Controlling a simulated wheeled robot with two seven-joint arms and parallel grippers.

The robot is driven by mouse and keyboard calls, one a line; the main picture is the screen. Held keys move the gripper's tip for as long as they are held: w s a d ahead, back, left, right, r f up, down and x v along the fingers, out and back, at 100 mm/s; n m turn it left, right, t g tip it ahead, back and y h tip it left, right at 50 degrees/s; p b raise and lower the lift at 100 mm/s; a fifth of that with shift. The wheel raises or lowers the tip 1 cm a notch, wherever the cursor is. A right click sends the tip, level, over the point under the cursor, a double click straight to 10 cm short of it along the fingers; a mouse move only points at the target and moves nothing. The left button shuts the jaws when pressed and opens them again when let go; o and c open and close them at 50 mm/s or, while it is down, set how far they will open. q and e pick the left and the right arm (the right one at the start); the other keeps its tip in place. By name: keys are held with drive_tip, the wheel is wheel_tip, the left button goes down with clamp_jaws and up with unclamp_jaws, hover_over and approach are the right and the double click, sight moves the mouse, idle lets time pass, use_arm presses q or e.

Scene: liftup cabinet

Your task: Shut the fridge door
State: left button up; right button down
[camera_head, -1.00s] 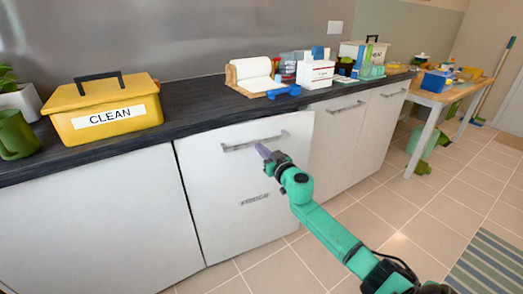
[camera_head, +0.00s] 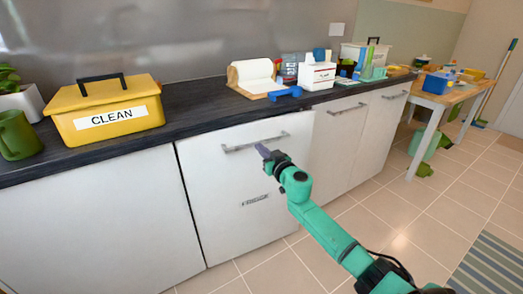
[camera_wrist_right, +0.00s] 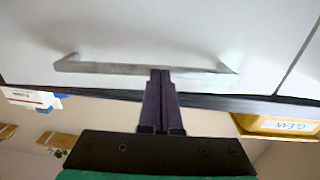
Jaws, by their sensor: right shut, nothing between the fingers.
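The fridge door (camera_head: 222,180) is a white panel with a small label low on it and a bar handle (camera_head: 254,143) near its top. Its top right corner overlaps the dark counter edge, so it seems to stand slightly proud of the cabinet front there. My right gripper (camera_head: 263,151) is shut and empty, its tips at the door just below the handle in the head view. In the right wrist view the shut fingers (camera_wrist_right: 160,75) reach the handle bar (camera_wrist_right: 110,67) near its middle; contact is not certain. My left gripper is out of view.
The dark counter (camera_head: 195,115) above holds a yellow CLEAN box (camera_head: 105,108), a paper roll (camera_head: 251,70) and a white box (camera_head: 317,75). Neighbouring white cabinet fronts (camera_head: 90,222) flank the door. Tiled floor (camera_head: 350,215) in front is clear.

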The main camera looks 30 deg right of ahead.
drive_tip(key=shift+w, duration=0.1)
drive_tip(key=s+p, duration=0.2)
drive_tip(key=s, duration=0.4)
drive_tip(key=shift+s+d, duration=0.25)
idle(1.0)
